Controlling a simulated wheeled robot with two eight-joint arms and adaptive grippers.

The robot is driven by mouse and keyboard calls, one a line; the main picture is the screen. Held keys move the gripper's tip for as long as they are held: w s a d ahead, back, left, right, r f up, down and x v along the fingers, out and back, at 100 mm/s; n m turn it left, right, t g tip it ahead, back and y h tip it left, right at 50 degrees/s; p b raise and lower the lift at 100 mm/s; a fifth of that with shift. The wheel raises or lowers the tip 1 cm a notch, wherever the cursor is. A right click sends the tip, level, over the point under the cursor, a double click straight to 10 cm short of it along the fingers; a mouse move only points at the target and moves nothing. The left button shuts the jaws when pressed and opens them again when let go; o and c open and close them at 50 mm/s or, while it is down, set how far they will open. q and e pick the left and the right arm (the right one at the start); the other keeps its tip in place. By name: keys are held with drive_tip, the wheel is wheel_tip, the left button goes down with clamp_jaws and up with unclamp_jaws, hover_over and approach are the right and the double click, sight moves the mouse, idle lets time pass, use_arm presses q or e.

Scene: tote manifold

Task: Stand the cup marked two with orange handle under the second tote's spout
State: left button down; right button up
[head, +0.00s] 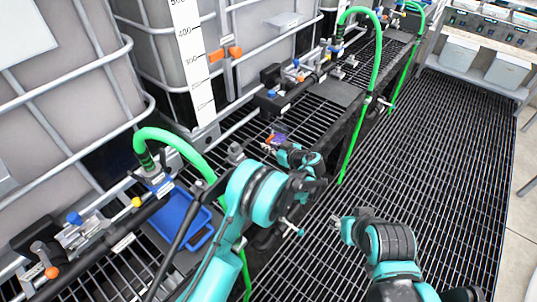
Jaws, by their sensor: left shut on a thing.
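My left gripper (277,146) reaches over the grating ledge in front of the second tote (150,40). It is shut on a small cup (280,129) that shows dark blue-purple, with a bit of orange beside it. The cup is mostly hidden by the fingers, and its mark cannot be read. The second tote's valve and spout fittings (272,92) are behind and above the cup; the cup looks apart from them. My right gripper (340,228) hangs over the floor grating at the lower right, away from the ledge; its fingers are too small to judge.
A blue tray (182,218) lies on the ledge at the left, under the near tote's fittings. Green hoses (178,140) arch from the manifold, and one (360,130) hangs down the ledge front. Grey bins (508,70) stand on a shelf at the upper right. The floor grating (430,160) is clear.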

use_arm(q)
drive_tip(key=shift+f+b, duration=0.7)
drive_tip(key=shift+f, duration=1.1)
drive_tip(key=shift+f, duration=0.15)
drive_tip(key=c, duration=1.7)
unclamp_jaws()
